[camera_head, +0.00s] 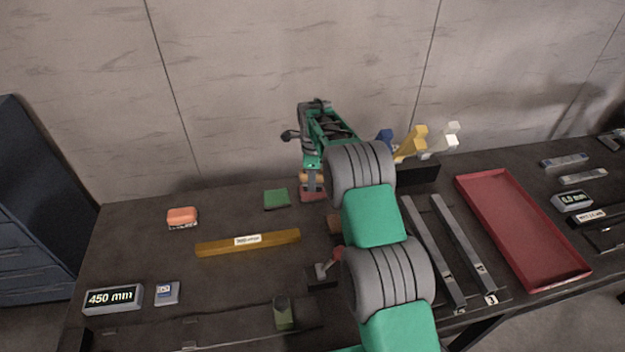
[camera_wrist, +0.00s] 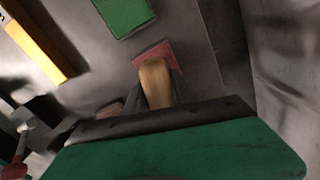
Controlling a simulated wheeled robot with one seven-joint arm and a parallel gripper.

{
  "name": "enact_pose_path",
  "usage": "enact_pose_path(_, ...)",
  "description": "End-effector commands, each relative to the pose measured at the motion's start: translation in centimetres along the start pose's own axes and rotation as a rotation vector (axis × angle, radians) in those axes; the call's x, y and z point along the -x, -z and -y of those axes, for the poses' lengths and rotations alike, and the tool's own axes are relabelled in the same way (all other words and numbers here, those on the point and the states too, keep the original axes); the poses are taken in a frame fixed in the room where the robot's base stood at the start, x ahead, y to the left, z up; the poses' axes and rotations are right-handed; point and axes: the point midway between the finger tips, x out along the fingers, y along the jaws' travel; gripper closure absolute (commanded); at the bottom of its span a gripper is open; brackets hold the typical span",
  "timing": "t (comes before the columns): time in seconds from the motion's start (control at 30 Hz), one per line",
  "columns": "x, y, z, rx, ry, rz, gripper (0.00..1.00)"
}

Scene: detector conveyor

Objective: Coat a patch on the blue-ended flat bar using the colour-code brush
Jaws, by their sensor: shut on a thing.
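My gripper (camera_head: 312,181) points down near the back of the table, shut on a wooden-handled thing that looks like the brush (camera_wrist: 155,82). The brush is over a small red pad, which shows in the head view (camera_head: 313,196) and the wrist view (camera_wrist: 153,52). Whether the brush touches the pad is unclear. A blue-ended piece (camera_head: 385,135) stands in a dark rack behind my arm, beside yellow and white ones. My arm hides most of it, so I cannot tell if it is the flat bar.
A green pad (camera_head: 277,199) lies left of the red one. A labelled yellow bar (camera_head: 270,242) lies in front. An orange-topped block (camera_head: 182,216) is at left. Two grey rails (camera_head: 463,245) and a red tray (camera_head: 520,228) are at right. The left-middle table is mostly clear.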

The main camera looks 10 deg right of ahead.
Motion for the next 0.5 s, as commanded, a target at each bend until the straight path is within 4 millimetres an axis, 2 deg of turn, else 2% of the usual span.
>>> enact_pose_path(0.5,-0.57,0.01,0.02,0.0,0.0,0.0,1.0)
